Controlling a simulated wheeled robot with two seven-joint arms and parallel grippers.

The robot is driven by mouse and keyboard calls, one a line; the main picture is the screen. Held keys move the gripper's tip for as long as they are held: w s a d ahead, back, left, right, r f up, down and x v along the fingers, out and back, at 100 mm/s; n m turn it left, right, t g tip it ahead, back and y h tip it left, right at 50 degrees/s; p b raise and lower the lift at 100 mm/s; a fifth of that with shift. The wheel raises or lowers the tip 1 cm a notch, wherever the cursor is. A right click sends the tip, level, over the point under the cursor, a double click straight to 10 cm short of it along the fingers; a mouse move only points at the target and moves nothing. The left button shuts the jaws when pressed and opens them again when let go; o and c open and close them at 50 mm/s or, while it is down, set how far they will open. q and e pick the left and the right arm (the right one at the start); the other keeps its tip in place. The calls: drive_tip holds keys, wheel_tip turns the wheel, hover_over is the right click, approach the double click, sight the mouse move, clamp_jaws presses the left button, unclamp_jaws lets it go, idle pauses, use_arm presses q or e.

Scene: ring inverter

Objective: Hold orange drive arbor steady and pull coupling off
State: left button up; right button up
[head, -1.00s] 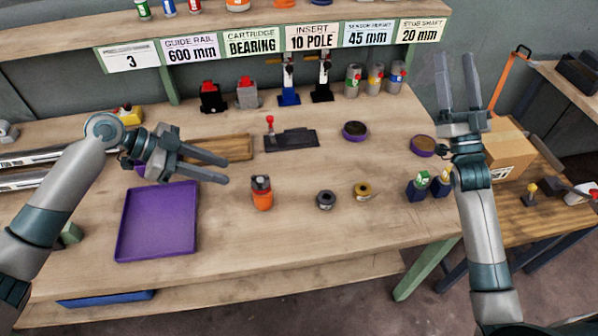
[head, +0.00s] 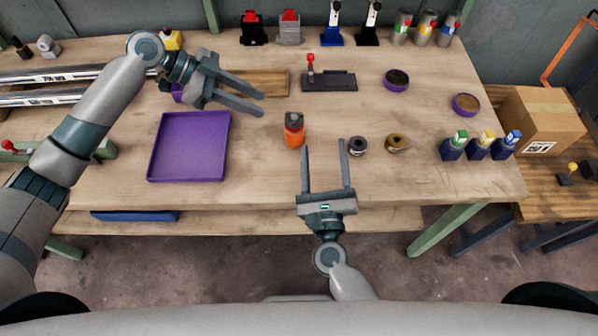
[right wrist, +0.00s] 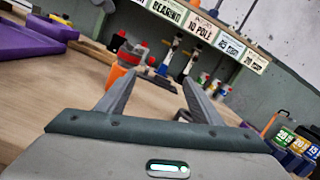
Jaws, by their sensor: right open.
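The orange drive arbor (head: 295,138) stands upright on the workbench, with a dark grey coupling (head: 294,119) on its top. The arbor's orange side also shows in the right wrist view (right wrist: 117,75), just left of the left finger. My left gripper (head: 262,105) is open and empty, up and left of the arbor, with its fingers pointing right. My right gripper (head: 324,146) is open and empty at the front of the bench. Its left fingertip is a little below and right of the arbor, apart from it.
A purple tray (head: 188,147) lies left of the arbor. A dark spool (head: 357,147) and a brass-coloured spool (head: 396,143) stand to the right. A black fixture with a red knob (head: 329,80) is behind. Several dark blue holders (head: 479,148) stand at the right end.

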sight(293, 117)
drive_tip(key=s+a+f+m, duration=0.1)
drive_tip(key=a, duration=0.1)
drive_tip(key=s+a+m+g, duration=0.1)
drive_tip(key=a, duration=0.1)
drive_tip(key=s+a+f+m, duration=0.1)
drive_tip(key=a, duration=0.1)
drive_tip(key=shift+s+f+y, duration=0.3)
drive_tip(key=shift+s+y, duration=0.1)
drive_tip(key=shift+w, duration=0.2)
drive_tip(key=w, duration=1.1)
drive_tip(key=w+a, duration=0.1)
drive_tip(key=w, duration=0.5)
